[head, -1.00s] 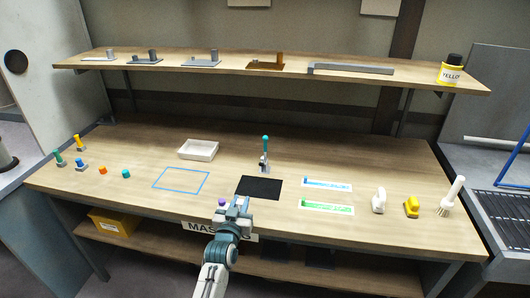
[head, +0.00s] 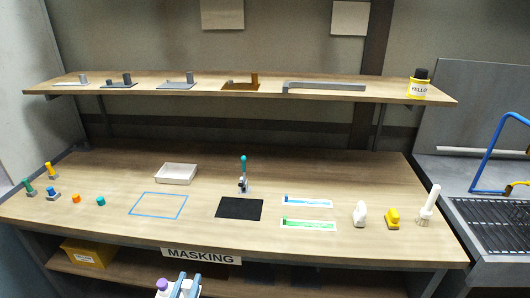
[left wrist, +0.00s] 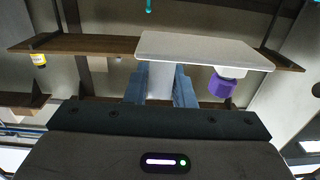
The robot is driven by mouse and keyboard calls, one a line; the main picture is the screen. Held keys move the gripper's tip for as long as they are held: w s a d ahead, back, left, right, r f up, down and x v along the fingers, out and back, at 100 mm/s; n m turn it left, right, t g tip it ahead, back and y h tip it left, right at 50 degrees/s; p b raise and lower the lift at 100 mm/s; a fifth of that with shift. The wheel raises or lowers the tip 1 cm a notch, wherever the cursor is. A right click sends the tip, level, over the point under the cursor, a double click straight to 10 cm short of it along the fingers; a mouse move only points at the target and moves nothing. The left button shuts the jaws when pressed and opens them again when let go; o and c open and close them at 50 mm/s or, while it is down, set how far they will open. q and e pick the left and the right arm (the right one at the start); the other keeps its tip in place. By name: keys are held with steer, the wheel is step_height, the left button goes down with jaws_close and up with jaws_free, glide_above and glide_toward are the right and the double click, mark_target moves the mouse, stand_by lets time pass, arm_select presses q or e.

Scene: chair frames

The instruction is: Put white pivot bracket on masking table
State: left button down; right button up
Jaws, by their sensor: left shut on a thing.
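The white pivot bracket shows in the left wrist view as a flat white plate (left wrist: 205,50) with a pale post and a purple cap (left wrist: 222,86) on a short stub. My left gripper (left wrist: 160,88) is shut on the post, between its blue-grey fingers. In the head view the purple cap (head: 162,284) and the fingers show at the bottom edge, in front of the bench; most of the bracket is hidden or cut off. The masking table (head: 310,170) is the wooden bench with a MASKING label (head: 201,256). My right gripper is not in view.
On the bench are a blue taped outline (head: 158,205), a white tray (head: 176,173), a black mat (head: 239,209), a teal-topped clamp (head: 243,175), label strips (head: 308,224) and, at right, a yellow object (head: 392,218). The taped outline is empty. A shelf (head: 240,86) hangs above.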

arm_select(q)
steer(key=shift+h, duration=0.3)
steer(key=w+f, duration=0.2)
steer(key=w, duration=0.5)
steer(key=w+d+f, duration=0.1)
steer(key=w, duration=0.7)
steer(key=w+f+p, duration=0.1)
steer(key=w+f, duration=0.1)
steer(key=w, duration=0.6)
steer(key=shift+w+d+f, duration=0.2)
steer(key=shift+d+f, duration=0.1)
steer(key=shift+d, duration=0.1)
steer(key=shift+w, duration=0.35)
